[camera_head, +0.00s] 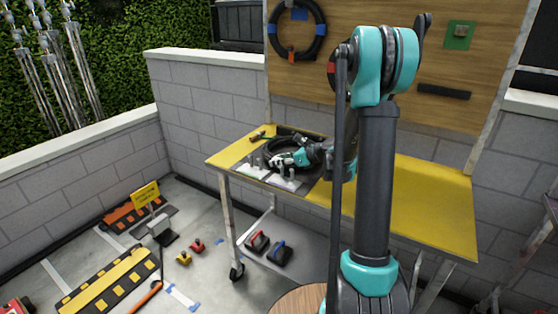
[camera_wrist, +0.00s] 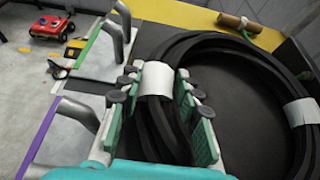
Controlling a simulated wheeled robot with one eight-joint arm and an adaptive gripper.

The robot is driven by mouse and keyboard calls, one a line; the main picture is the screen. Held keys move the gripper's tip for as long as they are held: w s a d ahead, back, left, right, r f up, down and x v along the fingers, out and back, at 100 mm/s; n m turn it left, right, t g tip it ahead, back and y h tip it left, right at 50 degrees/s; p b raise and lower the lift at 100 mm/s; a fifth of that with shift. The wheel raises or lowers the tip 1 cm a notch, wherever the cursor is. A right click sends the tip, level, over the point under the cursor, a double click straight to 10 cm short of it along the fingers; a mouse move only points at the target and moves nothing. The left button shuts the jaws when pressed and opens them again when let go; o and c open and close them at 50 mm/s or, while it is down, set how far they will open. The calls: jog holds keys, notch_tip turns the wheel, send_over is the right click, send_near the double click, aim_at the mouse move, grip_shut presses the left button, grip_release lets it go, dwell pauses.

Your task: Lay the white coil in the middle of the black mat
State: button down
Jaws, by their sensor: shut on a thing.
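The coil is a black ring of several loops with white wraps; in the wrist view its right side (camera_wrist: 262,75) shows, and it also shows at the table's left part in the head view (camera_head: 270,150). My gripper (camera_wrist: 158,97) is shut around the coil's near left side at a white wrap, with a green pad on each side; it also shows in the head view (camera_head: 283,160). The black mat (camera_wrist: 236,98) shows inside and beyond the coil. I cannot tell whether the coil rests on it or hangs just above. The coil's nearest part is partly hidden by my gripper.
Metal tube handles (camera_wrist: 78,112) stand left of the coil at the edge of the yellow table (camera_head: 425,200). A brown roll (camera_wrist: 240,23) lies beyond the coil. Another coil with blue bands (camera_head: 322,30) hangs on the board. The table's right part is clear.

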jog(key=c, duration=1)
grip_release()
jog(key=v, duration=1.2)
